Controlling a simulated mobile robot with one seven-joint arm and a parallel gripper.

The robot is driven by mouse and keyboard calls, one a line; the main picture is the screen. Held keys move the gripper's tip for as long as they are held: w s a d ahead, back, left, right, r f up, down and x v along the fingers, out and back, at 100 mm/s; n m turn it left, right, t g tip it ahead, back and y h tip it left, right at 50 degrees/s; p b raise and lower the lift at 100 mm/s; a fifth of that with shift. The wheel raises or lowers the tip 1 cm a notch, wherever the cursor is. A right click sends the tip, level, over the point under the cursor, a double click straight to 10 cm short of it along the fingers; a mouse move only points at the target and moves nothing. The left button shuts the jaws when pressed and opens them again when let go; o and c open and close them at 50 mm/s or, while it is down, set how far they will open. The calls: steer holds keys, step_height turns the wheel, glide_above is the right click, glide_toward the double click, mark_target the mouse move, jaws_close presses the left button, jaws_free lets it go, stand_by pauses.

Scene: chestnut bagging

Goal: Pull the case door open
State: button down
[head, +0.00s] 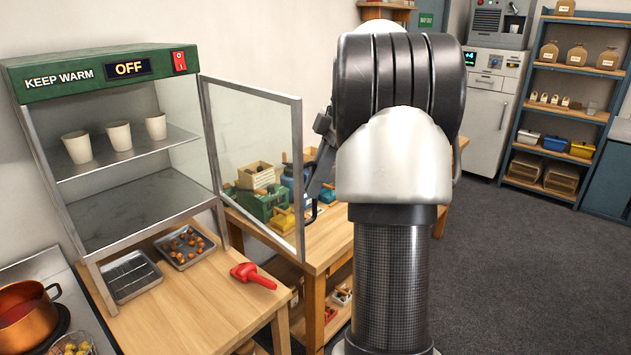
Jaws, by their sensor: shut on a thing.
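The keep-warm case (128,66) stands at the left with a green top, an OFF display and a red switch. Its framed glass door (262,125) is hinged at the case's right front edge and stands swung wide open, out to the right. My gripper (312,196) is at the door's free edge, shut on the door handle. My arm covers the area right of the door.
Several white cups stand on the case's shelf (130,151). A chestnut tray (186,262), an empty rack tray (128,290) and a red scoop (252,275) lie below. A copper pot (27,318) is at the lower left. Grey floor is clear at right.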

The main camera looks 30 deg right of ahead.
stand_by(0.4)
steer(key=c, duration=1.8)
jaws_free()
steer(key=shift+w, duration=0.1)
steer(key=shift+c, duration=0.2)
steer(key=p+v, duration=0.3)
steer(key=v, duration=1.4)
steer(key=shift+r+p, duration=0.25)
steer(key=shift+p, duration=0.15)
